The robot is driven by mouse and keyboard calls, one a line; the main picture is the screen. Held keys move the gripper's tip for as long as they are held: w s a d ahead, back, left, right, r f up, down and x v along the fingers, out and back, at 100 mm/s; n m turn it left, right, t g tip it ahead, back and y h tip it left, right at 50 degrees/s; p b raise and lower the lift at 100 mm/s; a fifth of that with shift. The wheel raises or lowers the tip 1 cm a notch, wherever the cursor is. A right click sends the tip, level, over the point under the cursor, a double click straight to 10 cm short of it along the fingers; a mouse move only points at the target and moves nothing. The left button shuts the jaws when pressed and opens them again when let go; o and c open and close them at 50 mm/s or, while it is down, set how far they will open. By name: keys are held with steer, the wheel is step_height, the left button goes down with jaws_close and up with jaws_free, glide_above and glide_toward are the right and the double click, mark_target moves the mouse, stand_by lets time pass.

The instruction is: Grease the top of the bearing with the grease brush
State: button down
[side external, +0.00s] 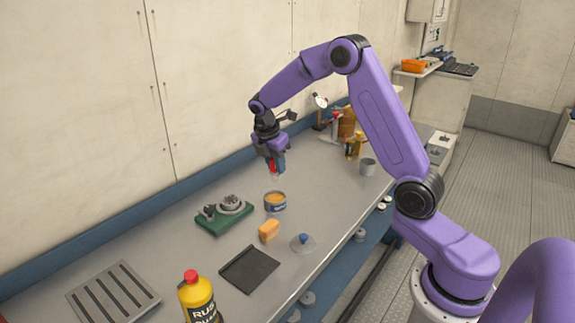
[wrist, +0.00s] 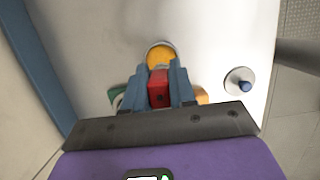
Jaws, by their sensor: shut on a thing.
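My gripper (side external: 275,165) is shut on the red handle of the grease brush (side external: 272,168), held above the bench with a pale tip pointing down. In the wrist view the red handle (wrist: 159,90) sits between the blue fingers. An open tin of orange-yellow grease (side external: 275,201) stands just below and in front of the brush; it also shows in the wrist view (wrist: 161,54), beyond the fingertips. The brush looks clear of the tin. The grey metal bearing (side external: 231,203) rests on a green base (side external: 222,221), left of the tin; my gripper mostly hides this in the wrist view.
An orange sponge (side external: 269,230), a clear lid with a blue knob (side external: 303,242) and a black mat (side external: 249,268) lie in front. A yellow bottle (side external: 199,300) and slotted tray (side external: 113,292) are near left. A grey cup (side external: 368,167) stands right. A wall runs behind.

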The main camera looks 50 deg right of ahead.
mark_target(276, 181)
steer(key=shift+w+f, duration=0.2)
steer(key=shift+f, duration=2.9)
steer(key=shift+f, duration=0.6)
steer(key=shift+r, duration=3.55)
